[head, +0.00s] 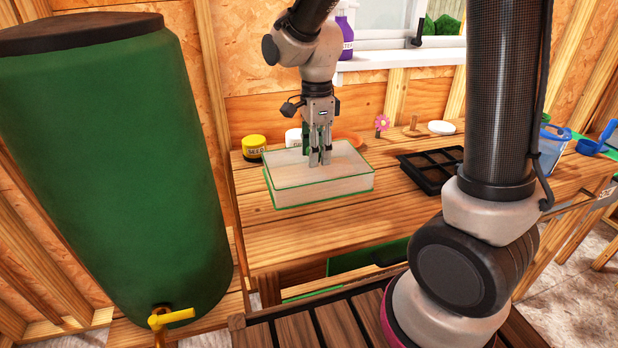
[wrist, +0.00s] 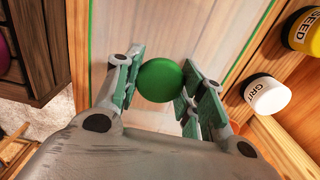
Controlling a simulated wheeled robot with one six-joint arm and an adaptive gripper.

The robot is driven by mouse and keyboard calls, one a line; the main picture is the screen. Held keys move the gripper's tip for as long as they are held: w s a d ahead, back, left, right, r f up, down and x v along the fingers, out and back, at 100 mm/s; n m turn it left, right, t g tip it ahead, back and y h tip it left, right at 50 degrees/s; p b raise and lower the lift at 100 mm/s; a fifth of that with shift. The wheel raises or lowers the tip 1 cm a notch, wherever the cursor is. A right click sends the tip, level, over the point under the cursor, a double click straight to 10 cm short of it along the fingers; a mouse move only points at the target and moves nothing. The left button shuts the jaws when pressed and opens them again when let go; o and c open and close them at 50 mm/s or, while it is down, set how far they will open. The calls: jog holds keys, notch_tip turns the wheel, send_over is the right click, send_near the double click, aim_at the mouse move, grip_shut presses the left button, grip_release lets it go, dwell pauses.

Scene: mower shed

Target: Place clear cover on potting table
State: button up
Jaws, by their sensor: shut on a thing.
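The clear cover (head: 320,181) is a see-through box with green edges, and it sits at the left end of the wooden potting table (head: 300,240). Its clear top also shows in the wrist view (wrist: 195,38). My gripper (head: 320,160) points down at the top of the cover. In the wrist view my gripper (wrist: 160,95) has its fingers on both sides of the cover's round green knob (wrist: 161,81) and is shut on it. The cover looks level and at the tabletop; I cannot tell whether its whole lower edge touches the wood.
A yellow seed pot (head: 254,147) and a white grit pot (wrist: 268,95) stand just behind the cover. A black seed tray (head: 432,168) lies to its right, with bare tabletop between. A green barrel (head: 115,180) with a yellow tap stands left of the table.

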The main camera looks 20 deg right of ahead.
aim_at(316, 168)
jog(key=shift+f, duration=2.65)
jog(key=shift+f, duration=0.1)
jog(key=o, duration=1)
jog(key=shift+o, duration=0.2)
